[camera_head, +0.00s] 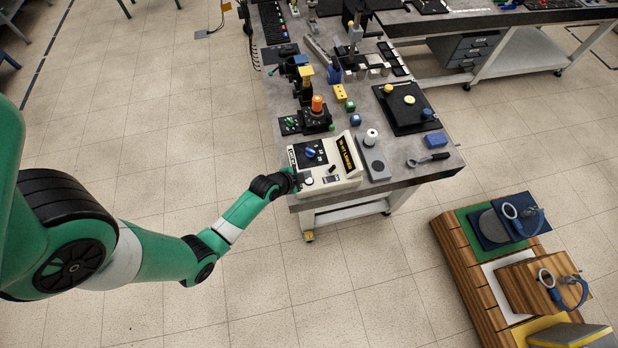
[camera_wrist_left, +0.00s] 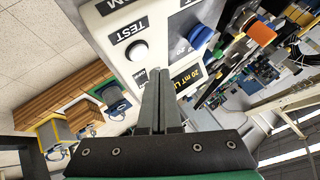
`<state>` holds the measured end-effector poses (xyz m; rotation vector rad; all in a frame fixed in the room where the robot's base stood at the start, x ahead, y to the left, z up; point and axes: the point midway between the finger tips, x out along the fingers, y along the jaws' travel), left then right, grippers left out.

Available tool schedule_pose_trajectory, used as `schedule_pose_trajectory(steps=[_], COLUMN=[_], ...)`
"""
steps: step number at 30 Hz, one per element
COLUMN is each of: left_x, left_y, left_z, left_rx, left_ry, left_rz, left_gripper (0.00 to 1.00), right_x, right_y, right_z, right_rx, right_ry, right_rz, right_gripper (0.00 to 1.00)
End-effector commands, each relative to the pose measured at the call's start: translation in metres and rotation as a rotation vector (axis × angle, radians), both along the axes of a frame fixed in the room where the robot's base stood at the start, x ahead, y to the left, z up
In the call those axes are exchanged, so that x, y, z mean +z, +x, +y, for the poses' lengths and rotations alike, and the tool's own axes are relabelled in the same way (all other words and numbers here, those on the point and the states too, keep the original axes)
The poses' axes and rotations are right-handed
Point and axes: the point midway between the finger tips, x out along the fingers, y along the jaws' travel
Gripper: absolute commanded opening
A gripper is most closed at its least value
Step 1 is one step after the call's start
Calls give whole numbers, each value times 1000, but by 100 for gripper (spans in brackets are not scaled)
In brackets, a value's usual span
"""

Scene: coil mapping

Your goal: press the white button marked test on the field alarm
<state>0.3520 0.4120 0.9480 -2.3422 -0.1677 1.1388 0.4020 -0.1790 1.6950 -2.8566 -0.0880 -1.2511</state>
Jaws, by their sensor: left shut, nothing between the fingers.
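The field alarm (camera_head: 349,182) is a cream box at the near end of the grey bench, with a blue knob and a black and yellow limit label. In the left wrist view its panel (camera_wrist_left: 165,40) fills the upper middle. The round white button (camera_wrist_left: 137,51) sits in a dark ring beside the printed word TEST. My left gripper (camera_head: 298,180) is at the left front edge of the alarm in the head view. In the left wrist view its fingers (camera_wrist_left: 157,73) are shut and empty, with the tips just below and right of the button. Contact cannot be told.
A grey box with a white round top (camera_head: 371,138) stands right of the alarm. An orange-topped device (camera_head: 317,106) stands behind it. A black plate with yellow discs (camera_head: 404,108) and a magnifier-like tool (camera_head: 428,159) lie to the right. Wooden stands (camera_head: 467,270) are on the floor at lower right.

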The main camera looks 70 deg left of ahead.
Motion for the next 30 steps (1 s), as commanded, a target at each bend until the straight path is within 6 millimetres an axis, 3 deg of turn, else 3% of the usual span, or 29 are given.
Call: schedule_pose_trajectory(steps=[1, 9, 30], left_x=[11, 35, 33], left_y=[0, 0, 0], left_z=[0, 0, 0], left_rx=[0, 0, 0], left_ry=[0, 0, 0], left_rz=[0, 0, 0], left_gripper=[0, 0, 0], right_x=[11, 33, 32], right_y=[0, 0, 0], right_z=[0, 0, 0], right_rx=[0, 0, 0], right_ry=[0, 0, 0], right_rz=[0, 0, 0], right_gripper=[50, 50, 50])
